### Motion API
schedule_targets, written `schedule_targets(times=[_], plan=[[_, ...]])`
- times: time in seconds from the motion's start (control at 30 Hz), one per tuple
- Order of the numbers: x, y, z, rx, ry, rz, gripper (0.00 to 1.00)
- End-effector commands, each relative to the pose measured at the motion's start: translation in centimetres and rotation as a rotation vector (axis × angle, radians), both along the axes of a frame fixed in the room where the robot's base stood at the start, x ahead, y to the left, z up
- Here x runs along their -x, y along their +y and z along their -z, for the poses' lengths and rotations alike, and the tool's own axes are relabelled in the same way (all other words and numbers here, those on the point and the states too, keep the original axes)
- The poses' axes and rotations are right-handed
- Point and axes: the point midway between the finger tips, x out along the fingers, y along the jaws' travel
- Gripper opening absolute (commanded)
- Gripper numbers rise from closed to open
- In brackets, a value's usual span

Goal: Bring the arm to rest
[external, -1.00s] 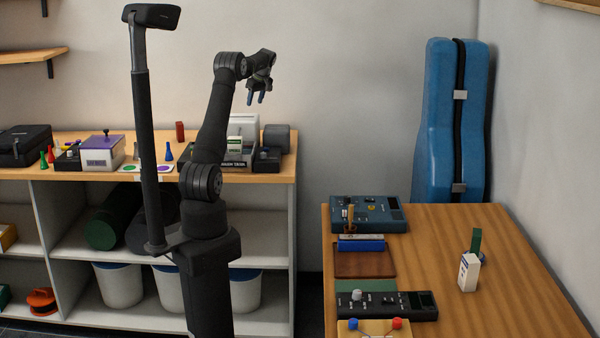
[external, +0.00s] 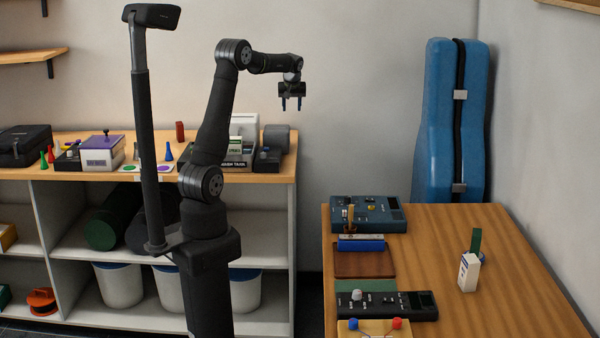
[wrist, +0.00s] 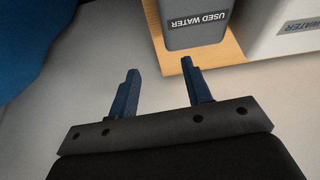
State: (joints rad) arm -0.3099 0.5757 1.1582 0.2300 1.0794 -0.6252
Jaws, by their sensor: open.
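My gripper (external: 291,104) hangs in the air, fingers pointing down, in front of the bare wall between the shelf unit and the wooden table. It is open and nothing shows between its fingers. The wrist view also shows my gripper (wrist: 158,88), its two blue fingers spread apart. Beyond them there is a grey container labelled "USED WATER" (wrist: 197,22), not touched by the fingers.
The wooden table (external: 450,235) at right holds instrument boxes (external: 368,213) and a white carton (external: 468,272). A blue case (external: 452,120) stands behind it. The air around my gripper is clear.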

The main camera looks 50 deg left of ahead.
Motion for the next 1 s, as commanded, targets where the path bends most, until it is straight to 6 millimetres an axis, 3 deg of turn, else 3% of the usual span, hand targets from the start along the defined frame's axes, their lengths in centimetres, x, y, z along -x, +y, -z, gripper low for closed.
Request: schedule_targets(times=[0.6,0.8,1.0], plan=[[2.0,-12.0,0.5,0.001,-0.001,0.407,0.45],[2.7,-14.1,0.6,0.0,0.0,0.485,0.45],[3.0,-14.8,0.7,0.001,0.0,0.51,0.45]])
